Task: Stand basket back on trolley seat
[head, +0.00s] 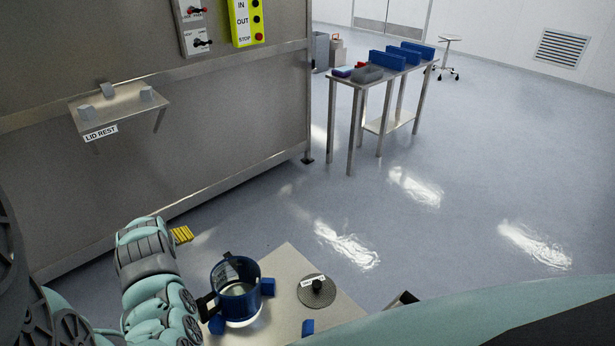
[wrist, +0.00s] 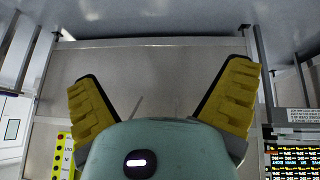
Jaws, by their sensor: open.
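A round, blue-walled container (head: 236,290), which looks like the basket, stands upright on a pale trolley top (head: 285,262). It has a dark upper part, a tab at its back rim and a pale inside. Blue blocks sit beside it, so I cannot tell whether it rests in a seat. A round perforated lid (head: 317,291) with a black knob lies to its right. In the wrist view my gripper (wrist: 160,85) is open, with its yellow ridged fingers wide apart and nothing between them. In the head view a yellow finger shows past my arm, left of and beyond the container.
A large steel panel (head: 200,150) fills the left, with a lid rest shelf (head: 120,103) and a yellow control box (head: 246,22). A steel table (head: 395,75) with blue bins stands farther back. The floor between is clear. My own arm covers the lower left.

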